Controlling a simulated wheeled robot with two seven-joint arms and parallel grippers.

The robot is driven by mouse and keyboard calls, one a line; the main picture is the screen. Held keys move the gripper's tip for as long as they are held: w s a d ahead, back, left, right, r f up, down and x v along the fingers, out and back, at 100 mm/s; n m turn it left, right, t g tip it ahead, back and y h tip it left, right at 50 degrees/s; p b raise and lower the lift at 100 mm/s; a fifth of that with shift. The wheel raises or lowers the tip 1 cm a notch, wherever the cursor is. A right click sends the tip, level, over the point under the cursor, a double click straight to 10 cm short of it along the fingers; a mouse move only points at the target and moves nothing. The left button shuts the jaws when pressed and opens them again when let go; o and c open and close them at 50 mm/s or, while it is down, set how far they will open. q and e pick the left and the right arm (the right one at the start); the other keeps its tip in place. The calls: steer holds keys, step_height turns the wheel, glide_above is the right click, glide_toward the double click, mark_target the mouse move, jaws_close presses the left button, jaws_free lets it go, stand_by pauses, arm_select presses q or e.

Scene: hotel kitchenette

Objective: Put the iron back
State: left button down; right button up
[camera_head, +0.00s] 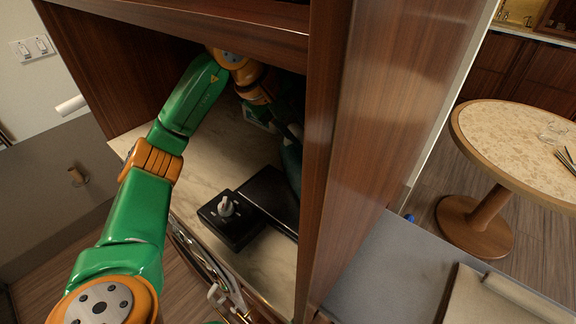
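My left arm comes in from the left and reaches into the open wooden cabinet compartment. Its wrist and gripper (262,112) are at the back right of the compartment, in shadow and partly behind the cabinet's side panel. A dark, greenish shape (291,160) stands just below and right of the gripper; it may be the iron, but the panel hides much of it. I cannot tell whether the fingers touch or hold it. My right gripper is not in view.
A black box (238,234) with a small light-coloured piece on top and a flat black tray (272,192) lie on the pale shelf (272,270). The wooden side panel (375,130) bounds the right. A round table (520,140) stands farther right.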

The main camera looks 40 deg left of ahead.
arm_select(q)
steer(key=s+d+f, duration=0.1)
steer(key=s+d, duration=0.1)
steer(key=s, duration=0.5)
steer(key=shift+s+d+f, duration=0.15)
steer(key=shift+s+d, duration=0.1)
steer(key=shift+d, duration=0.15)
steer(key=shift+f, duration=0.15)
steer(key=c, duration=0.6)
jaws_free()
steer(key=shift+s+d, duration=0.1)
steer(key=shift+s, duration=0.05)
